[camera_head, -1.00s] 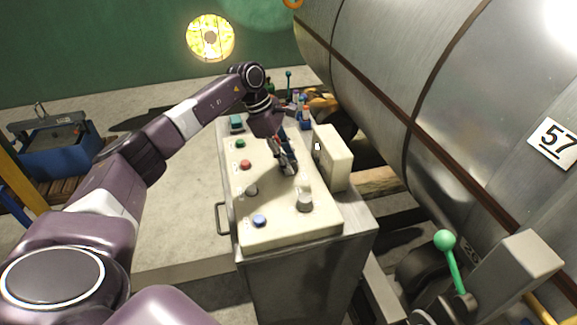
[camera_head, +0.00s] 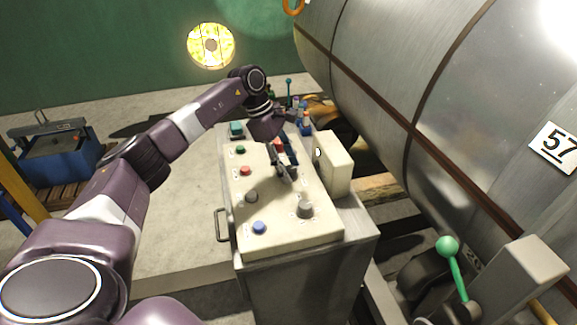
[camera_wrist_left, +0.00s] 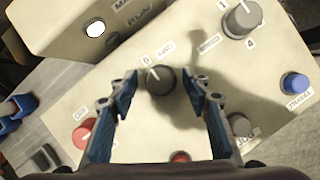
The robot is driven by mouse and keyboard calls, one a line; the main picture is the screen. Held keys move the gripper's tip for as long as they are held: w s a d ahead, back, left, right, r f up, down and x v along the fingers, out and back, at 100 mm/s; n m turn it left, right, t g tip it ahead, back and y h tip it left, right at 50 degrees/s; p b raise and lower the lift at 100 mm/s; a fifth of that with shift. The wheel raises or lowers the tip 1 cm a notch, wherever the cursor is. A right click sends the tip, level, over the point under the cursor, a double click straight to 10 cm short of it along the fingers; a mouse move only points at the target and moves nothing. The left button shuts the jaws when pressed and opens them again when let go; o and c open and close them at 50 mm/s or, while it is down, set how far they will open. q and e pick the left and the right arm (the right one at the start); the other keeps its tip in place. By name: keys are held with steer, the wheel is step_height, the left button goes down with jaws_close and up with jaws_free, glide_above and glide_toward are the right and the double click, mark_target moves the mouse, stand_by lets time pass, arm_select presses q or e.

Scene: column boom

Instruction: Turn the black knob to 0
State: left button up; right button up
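The black knob (camera_wrist_left: 161,80) is round and dark on the cream control panel (camera_wrist_left: 150,138) in the left wrist view. Its white pointer line is aimed up and left at a label reading 0, and a HAND label is beside it. My left gripper (camera_wrist_left: 166,76) is open, with one fingertip on each side of the knob and gaps between them and it. In the head view my left gripper (camera_head: 286,176) is over the middle of the panel (camera_head: 270,238) and hides the knob. My right gripper is not in view.
A grey knob (camera_head: 305,209), a darker knob (camera_head: 252,196), a red button (camera_head: 245,171) and a blue button (camera_head: 260,227) are around the gripper. A cream box (camera_head: 334,165) stands close on its right. A green-topped lever (camera_head: 448,246) is at lower right.

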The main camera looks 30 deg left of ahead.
arm_select(q)
steer(key=v, duration=1.2)
stand_by(0.4)
